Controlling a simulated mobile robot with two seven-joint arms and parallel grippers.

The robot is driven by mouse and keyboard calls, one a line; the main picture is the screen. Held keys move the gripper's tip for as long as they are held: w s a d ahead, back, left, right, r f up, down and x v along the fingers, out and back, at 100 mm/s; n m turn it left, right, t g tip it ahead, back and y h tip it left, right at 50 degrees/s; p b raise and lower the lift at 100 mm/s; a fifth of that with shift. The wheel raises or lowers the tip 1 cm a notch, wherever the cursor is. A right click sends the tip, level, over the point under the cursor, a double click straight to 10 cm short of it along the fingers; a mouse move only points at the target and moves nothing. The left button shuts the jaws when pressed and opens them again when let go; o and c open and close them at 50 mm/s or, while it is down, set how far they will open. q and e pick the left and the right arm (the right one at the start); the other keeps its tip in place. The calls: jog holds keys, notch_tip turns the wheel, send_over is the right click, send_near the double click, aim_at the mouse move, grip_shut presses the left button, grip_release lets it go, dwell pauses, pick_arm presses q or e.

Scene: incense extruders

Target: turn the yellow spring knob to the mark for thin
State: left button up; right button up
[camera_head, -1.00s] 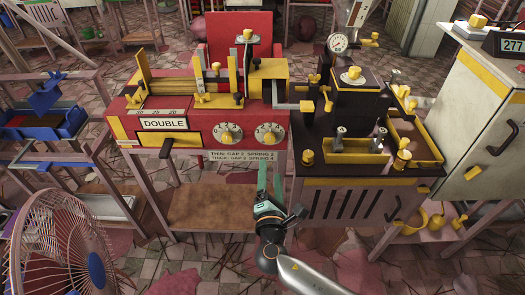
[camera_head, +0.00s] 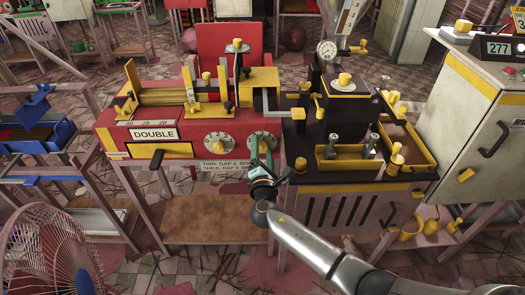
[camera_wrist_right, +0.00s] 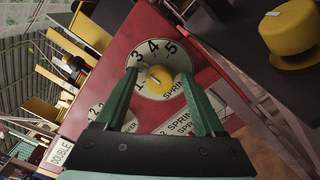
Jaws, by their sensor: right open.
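The yellow spring knob (camera_wrist_right: 158,77) sits at the centre of a round white dial (camera_wrist_right: 150,52) on the red machine. The wrist view shows numbers around the dial, with 3, 4 and 5 clear and the word SPRING beside it. Which mark the knob points to I cannot tell. My right gripper (camera_head: 261,150) is open in front of this dial. In the right wrist view its two green fingers (camera_wrist_right: 159,82) stand either side of the knob, with no clear contact. In the head view the gripper partly covers the dial (camera_head: 262,138). My left gripper is not in view.
A second dial (camera_head: 218,142) sits left of the spring dial. A label plate (camera_head: 225,166) with THIN and THICK settings lies below, partly covered. A dark bench (camera_head: 350,172) with yellow parts stands to the right. A pink fan (camera_head: 45,250) stands front left.

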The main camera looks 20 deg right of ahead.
grip_shut()
dwell(0.5)
